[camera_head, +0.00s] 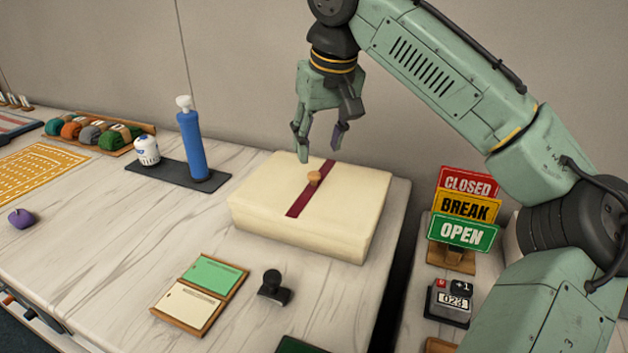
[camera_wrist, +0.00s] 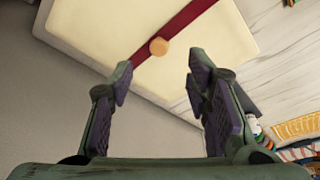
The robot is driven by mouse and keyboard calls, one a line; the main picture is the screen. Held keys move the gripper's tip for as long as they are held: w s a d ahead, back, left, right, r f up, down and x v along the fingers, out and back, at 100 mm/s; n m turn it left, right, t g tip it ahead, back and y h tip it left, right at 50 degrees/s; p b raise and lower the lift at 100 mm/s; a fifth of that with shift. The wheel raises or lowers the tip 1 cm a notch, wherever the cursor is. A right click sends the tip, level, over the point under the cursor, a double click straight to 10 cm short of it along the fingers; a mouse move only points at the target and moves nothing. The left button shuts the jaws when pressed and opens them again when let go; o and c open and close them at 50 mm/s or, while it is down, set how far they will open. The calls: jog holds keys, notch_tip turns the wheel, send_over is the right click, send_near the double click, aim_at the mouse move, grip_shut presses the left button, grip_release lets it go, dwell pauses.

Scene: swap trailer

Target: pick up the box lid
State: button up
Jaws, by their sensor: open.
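The box lid (camera_head: 265,187) is cream, with a dark red stripe across it and a round tan knob (camera_head: 314,178) in the middle. It sits on a cream box on the white marbled counter. My gripper (camera_head: 320,150) is open and empty, above the lid's back part and just behind the knob. In the wrist view the lid (camera_wrist: 105,22) fills the upper part, and the knob (camera_wrist: 158,47) shows ahead of my open fingertips (camera_wrist: 160,72), between them in line. The seam between lid and box is hard to make out.
A blue bottle (camera_head: 191,143) and a white jar (camera_head: 147,150) stand on a dark mat left of the box. A card tray (camera_head: 211,320) and a black stamp (camera_head: 272,287) lie in front. A sign stand (camera_head: 452,258) is across a gap on the right. A wall rises behind.

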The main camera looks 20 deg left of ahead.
aim_at(314, 174)
jog(key=p+x, duration=0.1)
jog(key=x, duration=0.7)
jog(key=shift+d+r, duration=0.1)
grip_shut()
dwell(0.4)
